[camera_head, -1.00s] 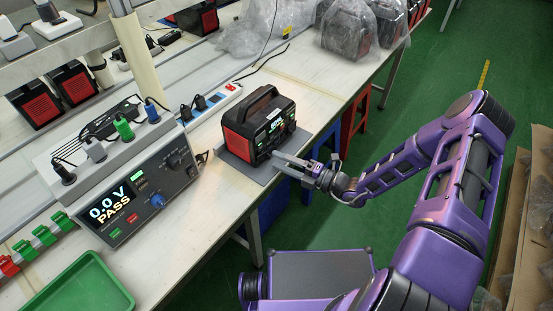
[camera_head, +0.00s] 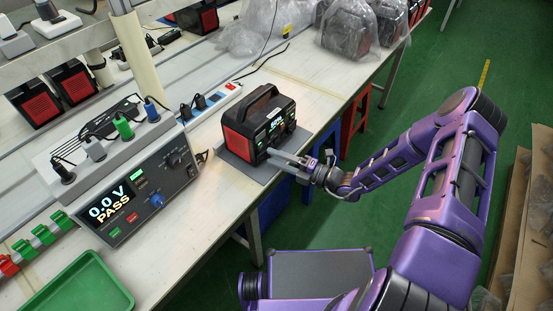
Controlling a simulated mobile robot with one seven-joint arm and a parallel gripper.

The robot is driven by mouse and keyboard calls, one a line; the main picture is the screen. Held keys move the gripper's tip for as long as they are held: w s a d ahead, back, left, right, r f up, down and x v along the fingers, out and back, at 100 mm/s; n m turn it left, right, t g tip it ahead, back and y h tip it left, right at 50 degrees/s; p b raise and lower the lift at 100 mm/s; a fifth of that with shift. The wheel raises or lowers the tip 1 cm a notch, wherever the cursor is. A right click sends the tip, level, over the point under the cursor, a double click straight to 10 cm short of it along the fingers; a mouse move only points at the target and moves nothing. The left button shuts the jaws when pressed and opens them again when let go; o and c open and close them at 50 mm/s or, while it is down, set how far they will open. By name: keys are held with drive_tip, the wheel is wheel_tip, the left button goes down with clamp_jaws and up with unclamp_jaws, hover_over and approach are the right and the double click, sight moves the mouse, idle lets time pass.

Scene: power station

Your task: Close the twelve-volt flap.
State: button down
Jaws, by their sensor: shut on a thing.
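The power station (camera_head: 257,124) is a black box with red side panels and a top handle, standing upright on a dark grey mat (camera_head: 262,175) on the workbench. Its front, with a small lit display, faces my arm. My gripper (camera_head: 272,155) reaches in from the right, low at the front of the station, with its fingertips against that face. Its jaws are shut on what seems to be the twelve-volt flap, which is too small and too covered by the fingers to make out. I cannot tell the flap's angle.
A tester (camera_head: 145,190) reading "0.0 V PASS" stands left of the station. A green tray (camera_head: 78,287) lies at the bench's near edge. A power strip (camera_head: 212,104) with plugs and cables is behind. Bagged stations (camera_head: 350,32) stand farther back.

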drive_tip(key=shift+w+f+n+g+y+b, duration=0.2)
drive_tip(key=shift+w+n+g+y+b, duration=0.25)
drive_tip(key=shift+n+g+b, duration=0.4)
drive_tip(key=shift+w+a+r+n+g+y, duration=0.1)
drive_tip(key=shift+n+g+y, duration=0.1)
drive_tip(key=shift+g, duration=0.3)
drive_tip(key=shift+r+n+g+y, duration=0.1)
drive_tip(key=shift+n+g, duration=0.05)
drive_tip(key=shift+g, duration=0.3)
drive_tip(key=c, duration=0.8)
unclamp_jaws()
drive_tip(key=shift+o, duration=0.2)
drive_tip(key=v, duration=1.7)
drive_tip(key=shift+b, duration=0.35)
